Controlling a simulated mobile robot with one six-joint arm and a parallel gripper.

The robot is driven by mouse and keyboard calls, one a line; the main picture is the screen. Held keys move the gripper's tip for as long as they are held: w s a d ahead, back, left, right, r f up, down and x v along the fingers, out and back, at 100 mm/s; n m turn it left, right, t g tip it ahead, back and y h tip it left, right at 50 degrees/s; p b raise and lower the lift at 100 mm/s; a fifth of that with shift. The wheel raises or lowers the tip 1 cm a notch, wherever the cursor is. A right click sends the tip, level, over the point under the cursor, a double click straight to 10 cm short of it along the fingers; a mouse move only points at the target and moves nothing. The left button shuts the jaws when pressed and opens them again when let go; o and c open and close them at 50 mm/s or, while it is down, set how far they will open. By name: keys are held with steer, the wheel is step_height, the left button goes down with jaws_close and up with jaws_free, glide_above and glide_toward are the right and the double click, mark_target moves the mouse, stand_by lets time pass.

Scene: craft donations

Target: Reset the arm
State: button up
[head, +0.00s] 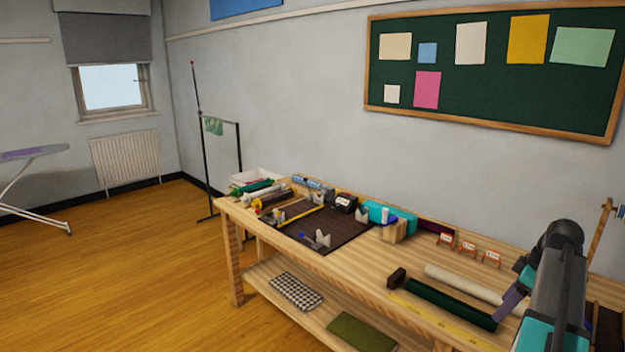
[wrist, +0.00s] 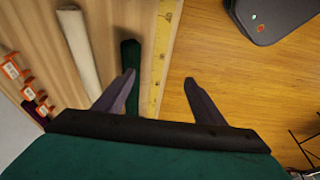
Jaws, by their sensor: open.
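My arm rises at the right of the head view, over the right end of the wooden workbench (head: 350,270). One purple finger of my gripper (head: 510,303) shows there, near the ends of the rolls. In the wrist view my gripper (wrist: 160,79) is open, its two fingers apart with nothing between them. The left finger overlaps the dark green roll (wrist: 130,65) in the picture; the right finger is over the wooden floor (wrist: 230,80). I cannot tell the height of the fingers above the bench.
The dark green roll (head: 450,303) and a cream roll (head: 463,283) lie by a yellow measuring strip (head: 430,320) along the bench's front edge. Small orange-and-white signs (head: 467,248) stand behind. A dark mat (head: 320,232) with tools and several rolls fills the far end.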

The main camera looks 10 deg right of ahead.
steer(key=w+a+f+n+g+y, duration=0.1)
steer(key=w+a+f, duration=0.3)
steer(key=a+f, duration=0.25)
steer(key=w+a+f+n+g+y, duration=0.1)
steer(key=w+a+f, duration=0.2)
steer(key=a+f, duration=0.4)
steer(key=s+a+f+n+g, duration=0.1)
steer(key=a+f+g, duration=0.1)
steer(key=a+f, duration=0.7)
steer(key=s+a+f+n+g, duration=0.1)
steer(key=s+a+f+g, duration=0.1)
steer(key=a+f, duration=0.65)
steer(key=s+a+f+g, duration=0.1)
steer(key=s+a+f, duration=0.45)
steer(key=a, duration=0.25)
steer(key=s+a+f+g, duration=0.2)
steer(key=s+a+f, duration=0.35)
steer(key=a, duration=0.25)
steer(key=s+a+f+m+h, duration=0.1)
steer(key=s+f+m+h, duration=0.1)
steer(key=s+f+m, duration=0.2)
steer(key=s+a+f+m+h, duration=0.1)
steer(key=s+f+m, duration=0.4)
steer(key=s, duration=0.6)
steer(key=shift+a+m+h, duration=0.15)
steer(key=shift+m+h, duration=0.25)
steer(key=shift+m, duration=0.3)
